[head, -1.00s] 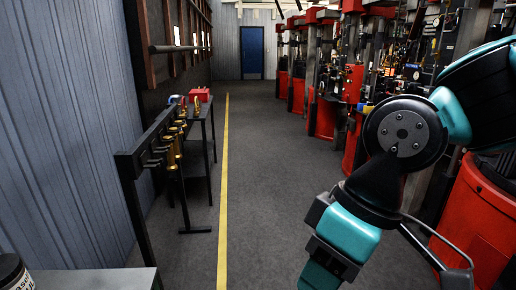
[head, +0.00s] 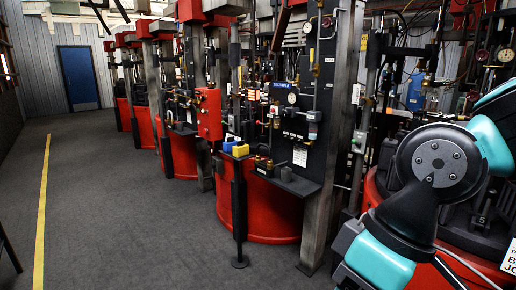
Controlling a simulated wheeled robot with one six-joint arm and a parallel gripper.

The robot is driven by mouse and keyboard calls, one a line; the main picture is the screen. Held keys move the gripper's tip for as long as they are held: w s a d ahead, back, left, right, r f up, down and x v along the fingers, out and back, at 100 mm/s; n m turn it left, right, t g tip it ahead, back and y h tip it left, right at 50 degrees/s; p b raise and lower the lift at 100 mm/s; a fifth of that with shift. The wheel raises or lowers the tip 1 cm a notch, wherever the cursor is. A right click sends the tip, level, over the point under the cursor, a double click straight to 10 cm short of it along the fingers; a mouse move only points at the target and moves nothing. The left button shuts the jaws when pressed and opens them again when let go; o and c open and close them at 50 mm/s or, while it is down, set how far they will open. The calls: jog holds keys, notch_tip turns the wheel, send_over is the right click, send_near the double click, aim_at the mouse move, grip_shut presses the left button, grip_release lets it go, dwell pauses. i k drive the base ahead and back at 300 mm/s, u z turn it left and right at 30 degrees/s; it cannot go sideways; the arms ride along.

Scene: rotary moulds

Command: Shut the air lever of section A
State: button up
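No air lever or section A label can be made out for certain; the valves and fittings are too small to tell apart. A black panel (head: 296,128) with a pressure gauge (head: 292,98), pipes and small valves faces the aisle at centre. Another machine (head: 405,172) with pipes and hoses stands at right, partly hidden behind my arm. My arm's teal and black links fill the lower right of the head view. My gripper is outside the picture.
A row of machines with red round bases (head: 262,212) lines the right of the aisle. A black post (head: 239,215) stands before the nearer base. The grey floor (head: 125,210) at left is clear, with a yellow line (head: 42,215) and a blue door (head: 78,78) beyond.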

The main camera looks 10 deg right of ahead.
aim_at(312, 59)
jog(key=z, duration=0.25)
jog(key=i, duration=1.9)
jog(key=z, duration=0.2)
jog(key=k, duration=0.45)
jog(key=u, duration=1.1)
jog(key=i, duration=0.7)
jog(key=z, duration=1.4)
